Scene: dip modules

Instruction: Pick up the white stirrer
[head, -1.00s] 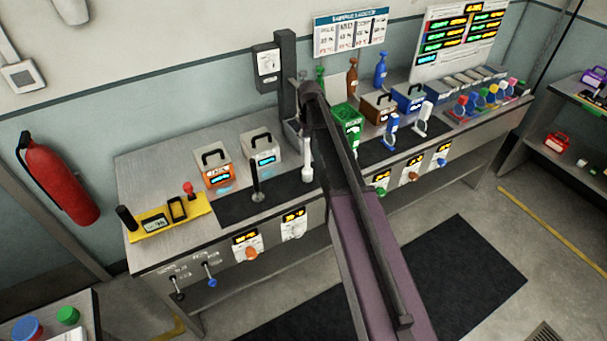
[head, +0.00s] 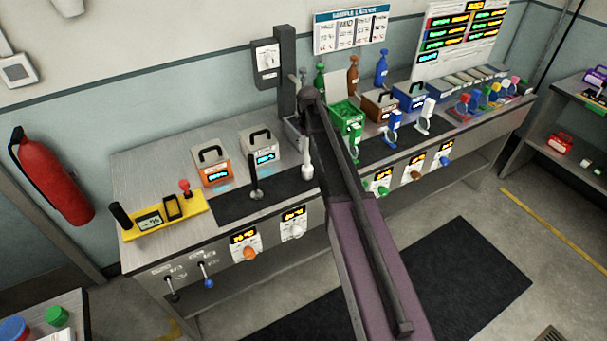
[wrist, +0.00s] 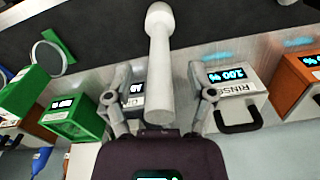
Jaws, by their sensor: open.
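The white stirrer (head: 307,160) stands on the dark mat, partly behind my arm in the head view. In the wrist view the white stirrer (wrist: 159,70) runs down the middle of the picture, its wide round end at the top over the dark mat. My gripper (wrist: 161,92) is open, with one finger on each side of the stirrer's shaft. Gaps show between the shaft and both fingers. In the head view my gripper is mostly hidden by my arm.
A black stirrer (head: 256,184) stands to the left on the same mat. A white RINSE box (head: 260,147) and an orange box (head: 212,167) stand behind it. A green box (head: 347,116) is to the right. A grey post (head: 286,70) rises behind.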

